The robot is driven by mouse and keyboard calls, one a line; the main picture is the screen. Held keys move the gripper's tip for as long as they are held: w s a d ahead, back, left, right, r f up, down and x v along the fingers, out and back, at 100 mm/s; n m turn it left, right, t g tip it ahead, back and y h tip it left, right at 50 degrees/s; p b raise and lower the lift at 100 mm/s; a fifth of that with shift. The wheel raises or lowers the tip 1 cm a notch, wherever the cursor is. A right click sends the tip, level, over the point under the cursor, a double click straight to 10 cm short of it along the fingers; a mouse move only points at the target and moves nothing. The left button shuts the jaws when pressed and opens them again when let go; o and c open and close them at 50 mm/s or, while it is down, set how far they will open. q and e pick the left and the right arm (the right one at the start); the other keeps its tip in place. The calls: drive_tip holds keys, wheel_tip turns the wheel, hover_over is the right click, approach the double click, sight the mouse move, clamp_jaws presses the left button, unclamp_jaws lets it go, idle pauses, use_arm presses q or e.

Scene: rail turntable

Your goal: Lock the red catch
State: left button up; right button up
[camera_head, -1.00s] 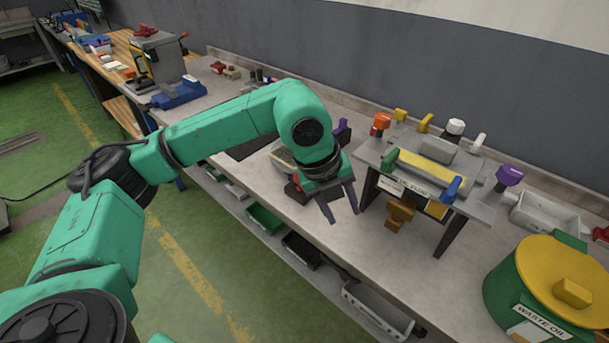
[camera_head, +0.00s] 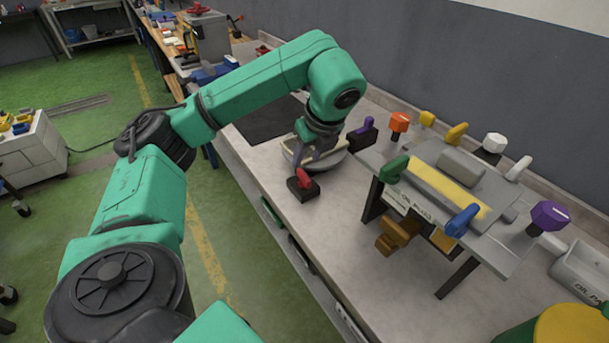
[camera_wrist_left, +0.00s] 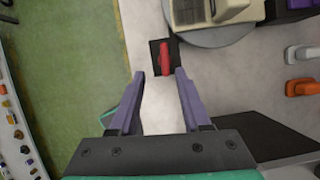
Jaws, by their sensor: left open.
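The red catch (camera_head: 303,177) sits on a small black base (camera_head: 305,193) near the front edge of the bench. My left gripper (camera_head: 310,158) is open and empty, just above and behind the catch in the head view. In the left wrist view the red catch (camera_wrist_left: 165,58) lies just beyond the fingertips, roughly between their lines; my left gripper (camera_wrist_left: 160,73) shows both fingers spread. I see no contact with the catch. My right gripper is not in view.
A round grey turntable (camera_head: 335,161) with a beige part on it stands right behind the catch. A purple-handled piece (camera_head: 366,126) is beside it. A raised grey fixture (camera_head: 480,230) with several coloured handles stands to the right. Bench surface between is clear.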

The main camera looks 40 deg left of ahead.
sight(304, 174)
use_arm(q)
drive_tip(key=x, duration=0.3)
drive_tip(key=w+x, duration=0.1)
drive_tip(key=x, duration=0.1)
drive_tip(key=shift+d+f+b, duration=0.1)
drive_tip(key=shift+d+b, duration=0.25)
drive_tip(key=shift+d, duration=0.05)
drive_tip(key=shift+p+x, duration=0.35)
drive_tip(key=shift+x, duration=0.65)
drive_tip(key=shift+s+a+f, duration=0.1)
drive_tip(key=shift+s+a, duration=0.1)
drive_tip(key=shift+a, duration=0.1)
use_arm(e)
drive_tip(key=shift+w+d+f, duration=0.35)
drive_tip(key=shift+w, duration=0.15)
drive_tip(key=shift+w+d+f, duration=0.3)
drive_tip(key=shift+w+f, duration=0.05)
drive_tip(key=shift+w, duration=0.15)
use_arm(q)
drive_tip(key=shift+w+d+f, duration=0.1)
drive_tip(key=shift+d, duration=0.05)
clamp_jaws()
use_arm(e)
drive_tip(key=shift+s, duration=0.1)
